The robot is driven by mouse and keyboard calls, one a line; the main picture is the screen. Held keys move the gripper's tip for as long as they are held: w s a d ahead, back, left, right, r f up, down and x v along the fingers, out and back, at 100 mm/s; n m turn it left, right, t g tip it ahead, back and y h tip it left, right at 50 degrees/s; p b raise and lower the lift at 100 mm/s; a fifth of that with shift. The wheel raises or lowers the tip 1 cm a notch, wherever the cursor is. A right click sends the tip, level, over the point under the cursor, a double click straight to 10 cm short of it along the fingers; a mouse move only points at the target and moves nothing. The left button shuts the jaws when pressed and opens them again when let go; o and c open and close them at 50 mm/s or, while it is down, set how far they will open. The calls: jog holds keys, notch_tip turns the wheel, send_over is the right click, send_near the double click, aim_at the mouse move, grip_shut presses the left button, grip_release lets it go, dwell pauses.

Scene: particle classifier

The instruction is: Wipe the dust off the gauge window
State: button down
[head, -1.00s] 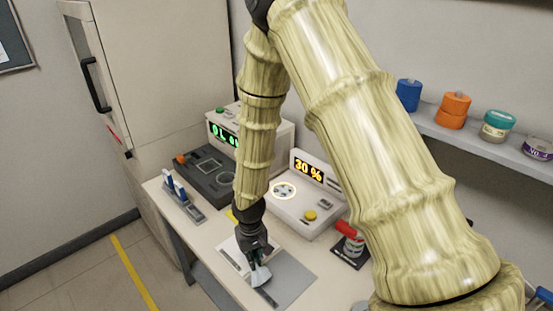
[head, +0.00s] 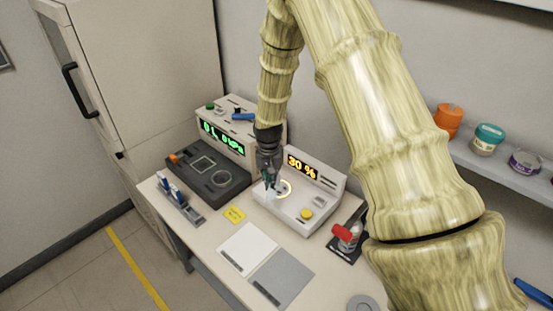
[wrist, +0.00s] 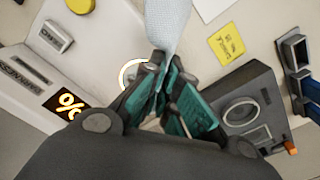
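My gripper (head: 270,183) is shut on a pale blue-white cloth (wrist: 168,25), which hangs from the fingertips. The cloth also shows in the head view (head: 268,196). The gripper is over the left part of a white device (head: 290,207) with an orange "30 %" display (head: 302,167). A round spot with a glowing ring (head: 287,190), which may be the gauge window, is on this device right beside the fingers. In the wrist view the fingers partly cover the ring (wrist: 124,75). I cannot tell whether the cloth touches the surface, and any dust is too small to see.
A dark box (head: 207,172) and a green-display unit (head: 235,150) stand to the left. White (head: 247,248) and grey (head: 283,277) mats lie in front. A shelf (head: 500,173) holds jars.

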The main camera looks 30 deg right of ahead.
jog(key=w+d+r+m+p, duration=0.1)
jog(key=w+d+r+m, duration=0.1)
jog(key=d+r, duration=0.1)
jog(key=shift+d+f+b, duration=0.2)
jog(key=shift+f+b, duration=1.9)
jog(key=shift+f, duration=2.45)
jog(key=c, duration=2.2)
grip_release()
jog(key=o, duration=1.6)
jog(key=shift+c, duration=0.2)
jog(key=shift+f, duration=0.1)
